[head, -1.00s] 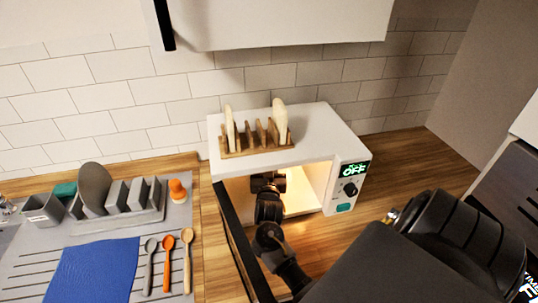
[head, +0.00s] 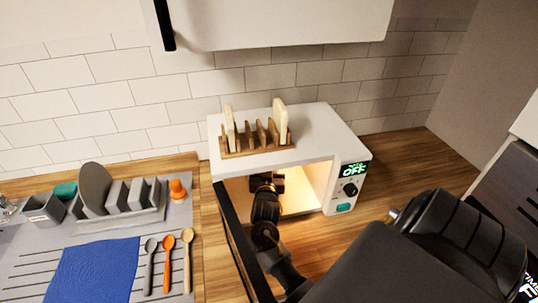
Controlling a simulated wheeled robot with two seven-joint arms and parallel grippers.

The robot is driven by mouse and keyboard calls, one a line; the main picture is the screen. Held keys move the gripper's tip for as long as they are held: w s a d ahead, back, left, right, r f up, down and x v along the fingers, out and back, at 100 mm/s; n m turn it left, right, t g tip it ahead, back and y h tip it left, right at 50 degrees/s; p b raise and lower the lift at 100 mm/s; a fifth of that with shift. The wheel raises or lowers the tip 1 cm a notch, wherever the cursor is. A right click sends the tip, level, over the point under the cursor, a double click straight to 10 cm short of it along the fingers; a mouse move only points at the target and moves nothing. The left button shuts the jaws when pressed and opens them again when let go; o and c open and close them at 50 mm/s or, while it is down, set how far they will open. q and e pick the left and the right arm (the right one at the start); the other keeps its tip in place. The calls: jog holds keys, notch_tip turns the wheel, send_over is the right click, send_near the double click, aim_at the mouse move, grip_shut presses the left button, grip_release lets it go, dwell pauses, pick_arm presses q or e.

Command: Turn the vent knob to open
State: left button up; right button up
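The white cabinet (head: 310,125) stands on the wooden counter with its dark-edged door (head: 240,240) swung open at the left. Its right front panel has a black knob (head: 350,189), a green lit display (head: 353,170) reading OFF, and a teal button (head: 343,207). I cannot tell if this black knob is the vent knob; no other knob shows. One of my arms, apparently the right, reaches into the lit opening. Its dark end (head: 267,182) is inside, left of the panel knob and apart from it. Its fingertips are not clear. My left gripper is not in view.
A wooden rack (head: 256,147) with pale slices stands on the cabinet. At left are a grey drainboard (head: 30,270) with a blue cloth (head: 97,270), several spoons (head: 167,262) and a dish rack (head: 125,215). The counter right of the cabinet (head: 420,165) is clear.

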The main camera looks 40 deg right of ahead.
dwell(0.6)
jog(key=o, duration=0.9)
jog(key=shift+o, duration=0.2)
jog(key=shift+n+y, duration=0.3)
